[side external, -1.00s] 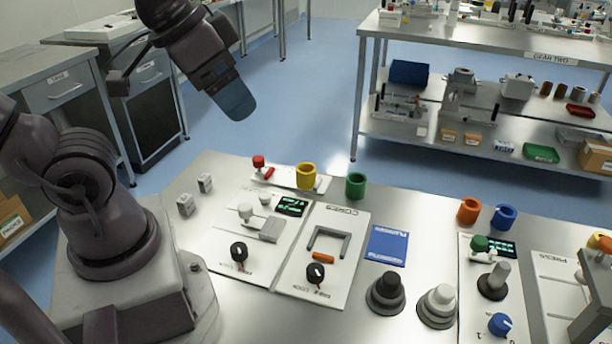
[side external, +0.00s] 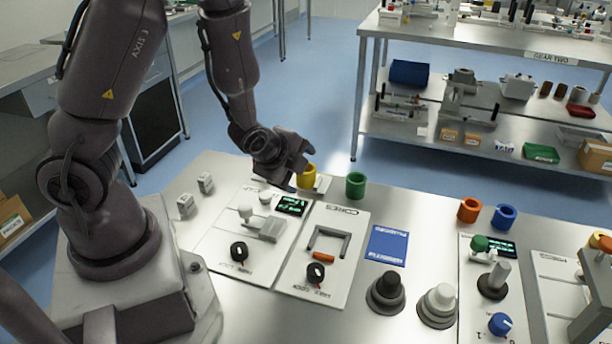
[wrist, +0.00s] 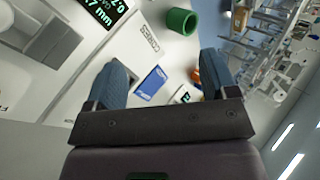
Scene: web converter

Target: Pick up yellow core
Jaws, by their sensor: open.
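The yellow core (side external: 308,178) is a short hollow cylinder near the back edge of the bench, partly hidden behind my gripper in the side view. My gripper (side external: 296,176) is beside it on its left, at about its height in the picture. I cannot tell whether they touch. In the wrist view my gripper (wrist: 162,62) shows two blue-grey fingers spread apart with nothing between them. The yellow core cannot be made out in the wrist view.
A green core (side external: 356,185) stands right of the yellow one; it shows in the wrist view (wrist: 181,21). Orange (side external: 468,210) and blue (side external: 504,216) cores stand further right. A panel with a grey U-shaped bracket (side external: 327,241) and knobs lies in front.

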